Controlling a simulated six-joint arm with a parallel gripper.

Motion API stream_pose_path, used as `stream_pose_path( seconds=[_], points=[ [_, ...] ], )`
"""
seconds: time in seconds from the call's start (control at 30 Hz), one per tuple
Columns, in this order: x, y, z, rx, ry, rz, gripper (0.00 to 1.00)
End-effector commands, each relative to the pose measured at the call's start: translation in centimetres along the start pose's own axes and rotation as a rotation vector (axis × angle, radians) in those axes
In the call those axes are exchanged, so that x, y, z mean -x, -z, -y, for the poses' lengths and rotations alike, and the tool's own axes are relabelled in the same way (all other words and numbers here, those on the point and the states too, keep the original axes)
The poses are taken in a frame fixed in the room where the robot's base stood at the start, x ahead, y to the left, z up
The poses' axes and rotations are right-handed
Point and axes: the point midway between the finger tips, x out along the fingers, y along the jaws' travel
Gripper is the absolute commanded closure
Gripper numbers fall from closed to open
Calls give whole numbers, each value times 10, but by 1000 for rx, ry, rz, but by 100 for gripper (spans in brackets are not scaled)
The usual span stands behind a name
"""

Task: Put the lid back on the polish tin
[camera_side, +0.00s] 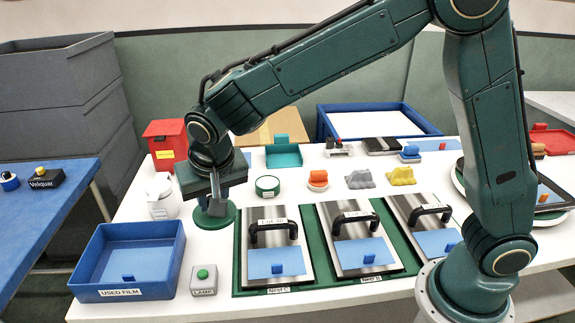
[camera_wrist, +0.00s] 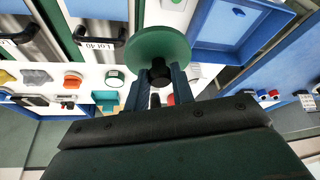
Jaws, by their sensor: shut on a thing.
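My gripper (camera_side: 214,200) points down at the left of the white table and is shut on the black knob (camera_wrist: 160,77) of a round green lid (camera_wrist: 160,44). The lid (camera_side: 221,217) is level in the side view, left of the metal plates; whether it touches the table is hard to tell. A small round green tin with a pale top (camera_side: 267,186) stands behind and to the right of my gripper, apart from the lid. This tin also shows in the wrist view (camera_wrist: 114,78), left of my fingers.
A blue used-film tray (camera_side: 130,289) and a lamp button box (camera_side: 204,280) are in front. Several handled metal plates (camera_side: 272,264) lie to the right.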

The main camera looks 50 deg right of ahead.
Motion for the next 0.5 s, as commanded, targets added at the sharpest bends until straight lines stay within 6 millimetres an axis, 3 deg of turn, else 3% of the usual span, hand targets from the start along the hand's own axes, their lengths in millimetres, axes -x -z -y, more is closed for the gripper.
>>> stream_pose_path(
  seconds=[0.1, 0.4, 0.5],
  points=[
    [29, 12, 1, -2, 4, -2, 97],
    [80, 33, 1, -1, 4, -2, 97],
    [69, 51, -7, -39, -21, -1, 97]
  ],
)
